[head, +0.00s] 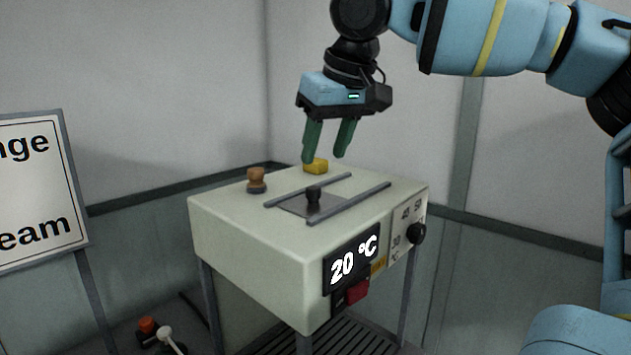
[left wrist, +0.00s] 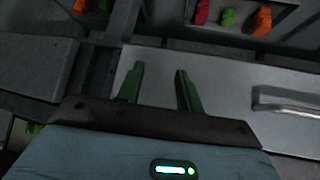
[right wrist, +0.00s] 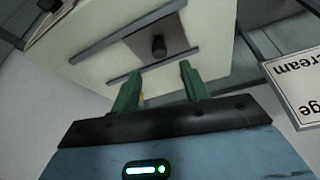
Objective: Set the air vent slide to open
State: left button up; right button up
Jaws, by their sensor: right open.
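The air vent slide is a grey metal plate (head: 323,210) with a black knob (head: 313,193), lying between two dark rails on top of a pale box. In the right wrist view the knob (right wrist: 158,46) stands ahead of the fingers, with the plate (right wrist: 175,38) under it. My right gripper (head: 327,158) is open and empty, fingers pointing down, above the back of the box top. It is apart from the knob. My left gripper (left wrist: 159,72) shows only in its wrist view, open and empty, away from the box.
A yellow block (head: 316,166) sits at the back of the box top, close below my right fingers. A brown knob (head: 256,180) stands left of the rails. The box front (head: 350,258) carries a 20 °C display, a red switch and a dial (head: 417,233). A sign (head: 35,190) stands left.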

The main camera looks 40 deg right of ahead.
aim_at(315, 188)
jog(key=shift+x, duration=4)
jog(key=shift+d, duration=0.1)
jog(key=shift+r, duration=0.1)
grip_shut()
